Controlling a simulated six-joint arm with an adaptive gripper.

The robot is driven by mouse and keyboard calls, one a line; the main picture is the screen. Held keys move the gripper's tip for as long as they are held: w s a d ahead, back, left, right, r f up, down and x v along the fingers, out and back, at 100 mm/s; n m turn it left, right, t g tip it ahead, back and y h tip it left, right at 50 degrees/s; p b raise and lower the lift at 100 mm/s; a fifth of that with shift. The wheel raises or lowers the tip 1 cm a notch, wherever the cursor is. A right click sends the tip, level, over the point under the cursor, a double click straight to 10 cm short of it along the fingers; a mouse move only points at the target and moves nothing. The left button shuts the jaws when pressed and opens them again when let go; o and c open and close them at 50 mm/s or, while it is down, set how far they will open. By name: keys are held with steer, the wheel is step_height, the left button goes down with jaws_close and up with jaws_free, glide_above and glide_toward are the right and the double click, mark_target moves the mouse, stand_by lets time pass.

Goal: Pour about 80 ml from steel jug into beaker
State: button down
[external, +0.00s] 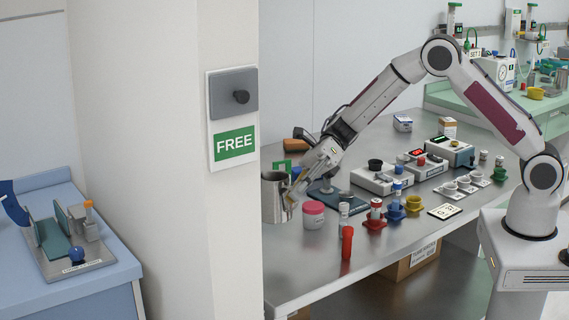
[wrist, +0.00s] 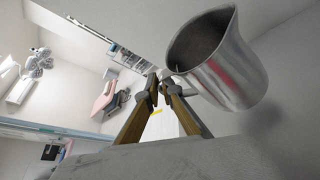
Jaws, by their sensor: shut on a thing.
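The steel jug (external: 274,199) is at the left end of the steel table, beside the pillar's edge, and looks upright. My gripper (external: 297,186) reaches down to its right side. In the wrist view my gripper (wrist: 160,84) is shut at the near side of the jug (wrist: 222,72); the exact spot it holds is hard to see. The jug's open mouth shows dark inside, and I cannot see its liquid level. I cannot make out a beaker in either view; the pillar hides part of the table.
The pillar (external: 160,150) blocks the table's left end. Close to the jug stand a pink-lidded tub (external: 313,214), a red tube (external: 347,243) and a clear vial (external: 343,214). Several coloured cups and instruments crowd the table further right. The table's front strip (external: 300,265) is clear.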

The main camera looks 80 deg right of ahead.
steer(key=shift+a, duration=0.1)
steer(key=a, duration=0.6)
steer(key=shift+w+a+f+m+t+h, duration=0.55)
steer(key=shift+w+a+m+t+h, duration=1.6)
steer(key=shift+w, duration=2.45)
steer(key=w+d+f+m+t+h, duration=0.2)
steer(key=d+f+m+h, duration=0.1)
steer(key=d, duration=0.3)
steer(key=w+d+f+m+t+h, duration=0.2)
steer(key=d+f+m+h, duration=0.2)
steer(key=d, duration=0.3)
steer(key=shift+f+m, duration=0.15)
steer(key=shift+m, duration=0.2)
